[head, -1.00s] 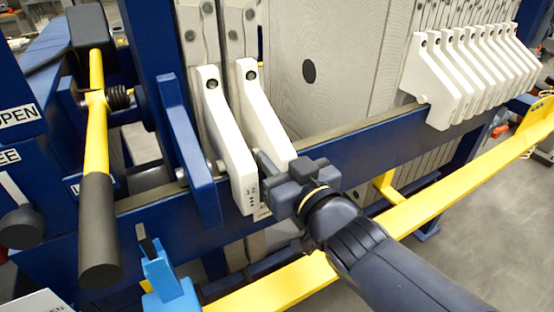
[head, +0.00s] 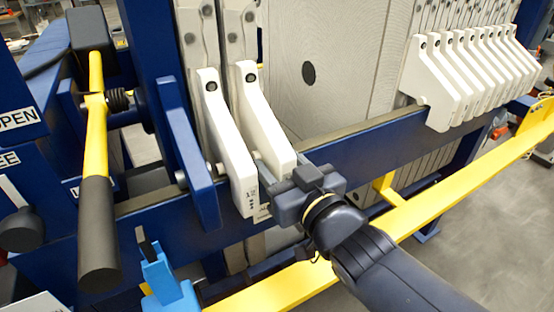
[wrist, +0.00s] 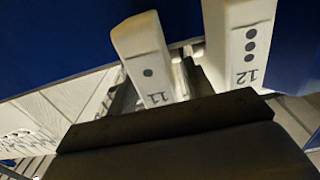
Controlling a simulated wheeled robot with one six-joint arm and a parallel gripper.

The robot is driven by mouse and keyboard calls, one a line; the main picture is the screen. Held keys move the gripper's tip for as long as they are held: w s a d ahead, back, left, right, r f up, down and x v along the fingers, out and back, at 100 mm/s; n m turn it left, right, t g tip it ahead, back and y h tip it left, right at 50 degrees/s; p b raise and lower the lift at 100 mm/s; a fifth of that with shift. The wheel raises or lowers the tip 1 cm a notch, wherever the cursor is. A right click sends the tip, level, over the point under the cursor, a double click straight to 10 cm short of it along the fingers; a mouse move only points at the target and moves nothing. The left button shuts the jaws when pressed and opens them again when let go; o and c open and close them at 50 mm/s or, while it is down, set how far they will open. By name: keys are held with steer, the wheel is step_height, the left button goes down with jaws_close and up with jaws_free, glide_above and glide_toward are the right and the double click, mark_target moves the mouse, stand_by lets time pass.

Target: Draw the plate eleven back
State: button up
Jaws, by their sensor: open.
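Plate eleven's white handle (head: 262,115) is the right one of two white handles at the left in the head view. In the wrist view its end (wrist: 146,60) shows one dot and the number 11. Plate twelve's handle (head: 230,140) stands just left of it; its end (wrist: 245,45) shows several dots and a 12. My gripper (head: 272,172) is open at the lower end of plate eleven's handle. One finger shows near the gap between the two handles.
A blue side rail (head: 350,150) runs behind my gripper. A yellow bar (head: 420,205) crosses in front, below. Several more white handles (head: 470,75) hang at the right, with a clear stretch of rail between. A yellow lever (head: 96,150) with a dark grip stands left.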

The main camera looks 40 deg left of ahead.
steer(key=p+v, duration=0.1)
steer(key=v, duration=0.7)
steer(key=shift+d+r, duration=0.1)
steer(key=shift+r, duration=0.05)
steer(key=shift+s+d+p, duration=0.3)
steer(key=shift+s+d, duration=0.05)
steer(key=shift+d, duration=0.3)
steer(key=shift+a, duration=0.1)
steer(key=b+x, duration=0.1)
steer(key=x, duration=0.9)
steer(key=shift+w+a+b, duration=0.1)
steer(key=shift+b, duration=0.25)
steer(key=shift+w+a, duration=0.1)
steer(key=shift+a, duration=0.1)
steer(key=shift+w+d, duration=0.15)
steer(key=shift+w, duration=0.05)
